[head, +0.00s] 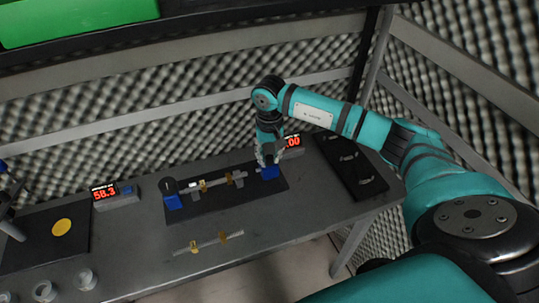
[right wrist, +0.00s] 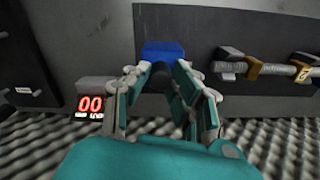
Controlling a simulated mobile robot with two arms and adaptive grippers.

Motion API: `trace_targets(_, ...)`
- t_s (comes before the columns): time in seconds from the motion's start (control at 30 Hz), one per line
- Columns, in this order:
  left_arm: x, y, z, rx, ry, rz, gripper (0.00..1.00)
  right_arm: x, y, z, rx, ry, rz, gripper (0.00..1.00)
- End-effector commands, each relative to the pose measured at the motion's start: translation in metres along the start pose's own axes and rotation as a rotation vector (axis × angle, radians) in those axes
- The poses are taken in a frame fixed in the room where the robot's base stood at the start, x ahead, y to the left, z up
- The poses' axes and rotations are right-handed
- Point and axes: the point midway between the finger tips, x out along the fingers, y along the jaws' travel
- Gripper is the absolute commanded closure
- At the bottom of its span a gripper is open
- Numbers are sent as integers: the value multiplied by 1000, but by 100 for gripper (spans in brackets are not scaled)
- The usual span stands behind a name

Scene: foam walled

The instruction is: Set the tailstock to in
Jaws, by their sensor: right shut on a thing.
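The tailstock (head: 269,173) is a blue block at the right end of a dark base plate (head: 227,203). In the right wrist view the blue block (right wrist: 163,49) is ahead of the fingers. My right gripper (head: 268,157) comes down onto the tailstock. In the right wrist view my right gripper (right wrist: 158,80) is shut on a dark round part at the block, between its teal fingers. The fingers hide part of it. A grey bar with yellow clamps (head: 215,183) lies between the tailstock and another blue block (head: 172,200) at the left. My left gripper is not in view.
A red display reading 58.3 (head: 103,193) stands at the left, and another display (head: 292,142) is behind my right gripper. A second clamped bar (head: 210,243) lies in front. A dark panel (head: 352,166) lies at the right. Foam walls back the bench.

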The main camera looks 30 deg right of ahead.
Motion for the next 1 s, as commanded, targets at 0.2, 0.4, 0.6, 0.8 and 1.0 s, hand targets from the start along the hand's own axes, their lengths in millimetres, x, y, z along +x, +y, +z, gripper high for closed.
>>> trace_targets(0.2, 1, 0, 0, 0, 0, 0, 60, 0, -1, 0, 0, 1, -1, 100)
trace_targets(0.4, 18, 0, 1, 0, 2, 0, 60, 3, -24, 5, -4, 3, -4, 100)
trace_targets(0.6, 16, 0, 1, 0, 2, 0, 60, -1, -27, 7, 0, 1, -2, 100)
trace_targets(0.8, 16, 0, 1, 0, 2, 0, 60, -1, -27, 7, 0, 1, -2, 64)
trace_targets(1.0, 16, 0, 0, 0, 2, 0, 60, -1, -26, 7, 0, 1, -1, 55)
